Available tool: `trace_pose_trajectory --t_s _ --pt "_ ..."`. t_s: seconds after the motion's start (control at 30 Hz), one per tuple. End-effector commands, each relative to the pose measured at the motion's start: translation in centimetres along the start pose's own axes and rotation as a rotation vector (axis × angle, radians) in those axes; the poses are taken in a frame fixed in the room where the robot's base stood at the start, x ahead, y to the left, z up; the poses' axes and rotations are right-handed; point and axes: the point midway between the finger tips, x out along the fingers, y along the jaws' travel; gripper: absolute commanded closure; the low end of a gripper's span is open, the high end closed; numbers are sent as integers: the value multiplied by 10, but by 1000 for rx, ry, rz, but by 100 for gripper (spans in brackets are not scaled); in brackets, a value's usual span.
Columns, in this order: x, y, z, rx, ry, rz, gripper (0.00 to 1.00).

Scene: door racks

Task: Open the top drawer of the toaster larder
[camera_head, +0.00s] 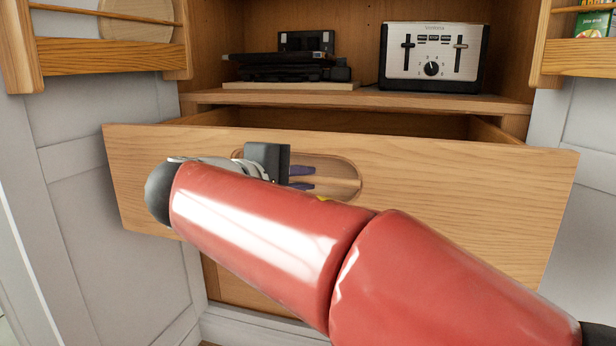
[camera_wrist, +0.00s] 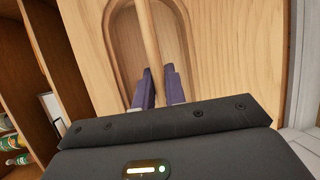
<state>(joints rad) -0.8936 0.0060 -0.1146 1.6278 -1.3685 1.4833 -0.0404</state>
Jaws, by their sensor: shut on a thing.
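The top drawer (camera_head: 480,185) of the wooden larder is pulled partly out, with its front standing forward of the cabinet and a gap showing behind its top edge. Its front has an oval recess (camera_head: 345,173) with a wooden bar across it; the recess also shows in the wrist view (camera_wrist: 122,40). My gripper (camera_head: 302,177) has purple fingers at this recess. In the wrist view the fingers (camera_wrist: 160,88) are on either side of the bar (camera_wrist: 150,35), shut on it. My red arm hides the lower middle of the drawer front.
A toaster (camera_head: 433,57) stands on the shelf (camera_head: 390,101) above the drawer, with a dark appliance (camera_head: 290,66) on a board to its left. Grey doors with wooden racks (camera_head: 110,57) stand open on both sides, close to the drawer's ends.

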Motion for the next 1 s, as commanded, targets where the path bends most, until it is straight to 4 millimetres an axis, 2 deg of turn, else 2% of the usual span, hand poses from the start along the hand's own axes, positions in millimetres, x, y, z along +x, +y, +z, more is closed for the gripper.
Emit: trace_pose_trajectory --t_s 0.3,0.77,0.8,0.93,1.0 --pt "-20 -6 9 -1 -1 -1 100" --pt "-23 -6 10 -1 -3 -1 100" --pt "-23 -6 10 -1 -3 -1 84" --pt "-23 -6 10 -1 -2 -1 67" --pt "-23 -6 10 0 -2 -1 66"
